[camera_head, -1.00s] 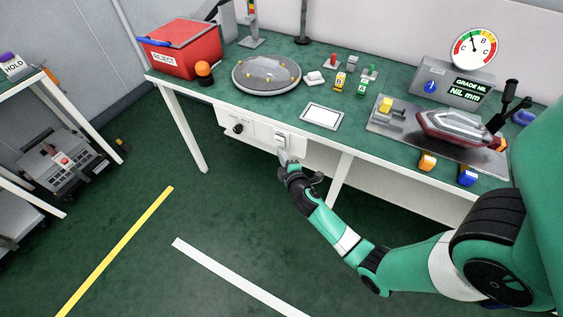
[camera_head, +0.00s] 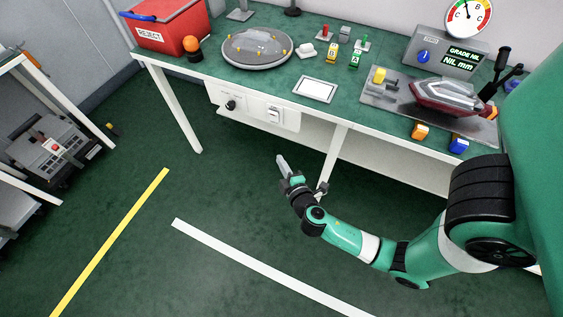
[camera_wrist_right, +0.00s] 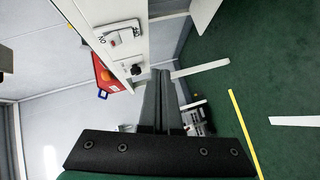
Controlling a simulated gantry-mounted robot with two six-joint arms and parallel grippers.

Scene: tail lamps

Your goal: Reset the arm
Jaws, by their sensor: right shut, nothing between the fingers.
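My right gripper (camera_head: 281,163) is shut and empty. It is held in front of and below the bench's front edge, apart from the control panel (camera_head: 250,108) with its black knob (camera_head: 231,105) and white rocker switch (camera_head: 273,115). In the right wrist view, the closed fingers (camera_wrist_right: 161,78) point toward the panel's end, with the switch (camera_wrist_right: 122,37) and knob (camera_wrist_right: 136,69) beyond them. My left gripper is not in view.
The green-topped bench (camera_head: 285,75) carries a red REJECT bin (camera_head: 172,28), a round grey turntable (camera_head: 257,50), a tablet (camera_head: 314,90), a fixture plate with a red lamp (camera_head: 447,94) and a gauge box (camera_head: 441,50). The floor (camera_head: 220,185) in front is clear.

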